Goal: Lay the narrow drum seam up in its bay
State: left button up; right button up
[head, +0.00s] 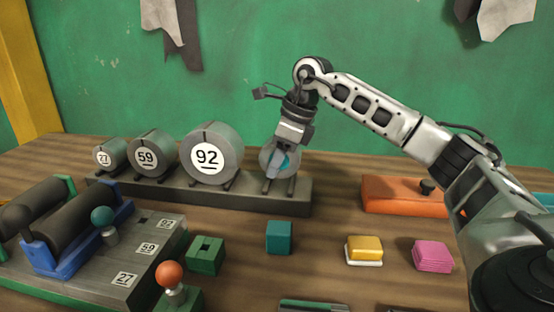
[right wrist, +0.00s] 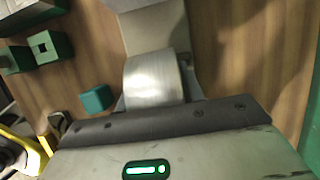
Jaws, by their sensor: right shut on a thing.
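A grey metal drum (head: 267,162) is at the right end of the long dark rack (head: 230,196), over the cradle rails there. I take it for the narrow drum. My right gripper (head: 282,160) reaches down from above and is shut on it, covering much of its face. In the right wrist view the drum (right wrist: 154,78) shows a plain shiny curved side with no seam visible. Whether it rests on the rails or hangs just above them I cannot tell. My left gripper is not in view.
Drums marked 92 (head: 207,157), 59 (head: 149,157) and probably 27 (head: 104,158) stand along the rack, dark seam lines on top. A grey numbered board (head: 131,273) is at left. Teal (head: 279,237) and green (head: 205,255) blocks lie in front; an orange block (head: 390,194) lies right.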

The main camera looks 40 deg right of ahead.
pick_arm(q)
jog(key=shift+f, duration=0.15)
pick_arm(e)
jog(key=shift+f, duration=0.15)
pick_arm(q)
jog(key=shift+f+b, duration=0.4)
jog(key=shift+b, duration=0.1)
pick_arm(e)
jog(key=shift+f, duration=0.7)
jog(key=o, duration=1.1)
jog(key=shift+o, duration=0.2)
jog(key=shift+r, duration=0.15)
pick_arm(q)
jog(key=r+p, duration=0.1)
jog(key=p, duration=0.1)
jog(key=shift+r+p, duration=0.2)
jog(key=shift+p, duration=0.2)
pick_arm(e)
jog(key=v, duration=1.5)
jog(key=shift+s+r, duration=0.15)
jog(key=shift+r, duration=0.2)
